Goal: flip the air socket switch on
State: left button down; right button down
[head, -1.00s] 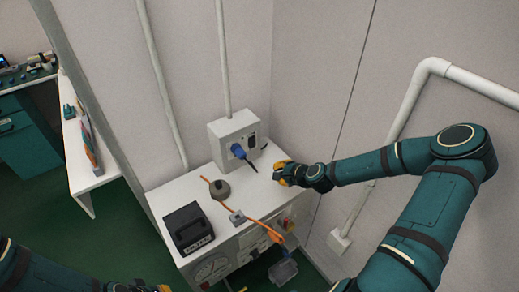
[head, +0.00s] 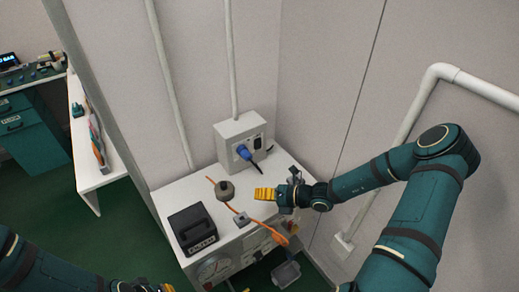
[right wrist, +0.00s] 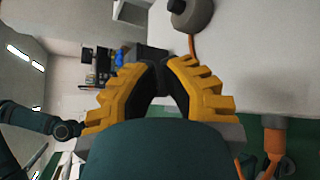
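The air socket is a pale box (head: 231,131) on the wall at the back of the white bench. A blue plug (head: 243,151) with a dark cable sits in its front. A small black switch (head: 257,142) is to the right of the plug; its position is too small to tell. My right gripper (head: 258,194) has yellow fingers and is in front of and below the box, apart from it. In the right wrist view its fingertips (right wrist: 160,66) come together with nothing visible between them. My left gripper (head: 165,287) barely shows at the bottom edge.
The white bench (head: 180,192) carries a black box (head: 192,228) and a grey-brown round knob-like piece (head: 224,190) by an orange hose (head: 233,209). The round piece also shows in the right wrist view (right wrist: 193,14). A pale pipe (head: 408,120) runs along the right wall.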

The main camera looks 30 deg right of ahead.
aim_at(257, 147)
jog(key=w+d+m+t+h, duration=0.2)
jog(key=d+m+t+h, duration=0.1)
jog(key=m, duration=0.4)
jog(key=w+d+r+m+t+h, duration=0.1)
jog(key=w+d+m+t+h, duration=0.2)
jog(key=d+m+h, duration=0.2)
jog(key=d+m, duration=0.2)
jog(key=d, duration=0.1)
jog(key=shift+r+t+h, duration=0.25)
jog(key=shift+t+h, duration=0.05)
jog(key=shift+a, duration=0.1)
jog(key=w+b, duration=0.1)
jog(key=w, duration=0.3)
jog(key=w+f+b, duration=0.1)
jog(key=w, duration=0.4)
jog(key=w+a+b, duration=0.1)
jog(key=w, duration=0.4)
jog(key=shift+a+f, duration=0.1)
jog(key=shift+f, duration=0.25)
